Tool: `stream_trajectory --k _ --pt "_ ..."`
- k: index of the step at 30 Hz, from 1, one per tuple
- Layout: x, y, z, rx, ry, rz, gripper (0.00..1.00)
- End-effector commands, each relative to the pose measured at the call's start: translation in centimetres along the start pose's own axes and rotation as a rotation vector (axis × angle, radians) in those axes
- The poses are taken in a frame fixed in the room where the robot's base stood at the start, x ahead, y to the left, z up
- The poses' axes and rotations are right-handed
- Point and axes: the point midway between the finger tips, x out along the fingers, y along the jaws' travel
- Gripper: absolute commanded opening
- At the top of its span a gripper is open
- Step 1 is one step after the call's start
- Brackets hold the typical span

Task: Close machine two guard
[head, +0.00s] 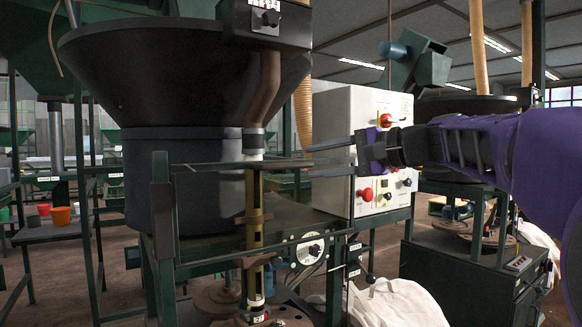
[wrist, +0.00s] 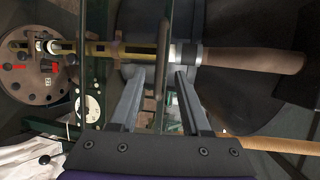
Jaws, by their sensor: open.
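The machine at the centre has a large dark bowl (head: 185,85) above a brass-coloured vertical tube (head: 255,215). A dark green frame with a post (head: 162,230) and thin bars stands in front of it; it looks like the guard, but I cannot tell its hinge or how far it stands open. In the wrist view, thin green bars (wrist: 168,45) cross just beyond my fingertips. My gripper (head: 310,160) is open and empty, reaching left in front of the control box. It also shows in the wrist view (wrist: 160,72), fingers pointing at the tube and bars. Contact is not visible.
A pale control box (head: 340,120) with red buttons stands just behind my gripper. A round dial (head: 310,250) sits lower down. White sacks (head: 398,303) lie at the lower right. Another machine (head: 470,245) stands at the right. Coloured tubs (head: 61,215) sit on a far-left shelf.

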Motion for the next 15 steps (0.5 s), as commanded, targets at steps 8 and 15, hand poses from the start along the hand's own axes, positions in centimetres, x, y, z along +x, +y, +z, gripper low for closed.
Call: stream_trajectory --k 8,15 --pt "5.5 0.0 0.0 0.001 -0.003 0.001 0.47" --pt "7.7 0.0 0.0 0.001 -0.001 0.0 0.47"
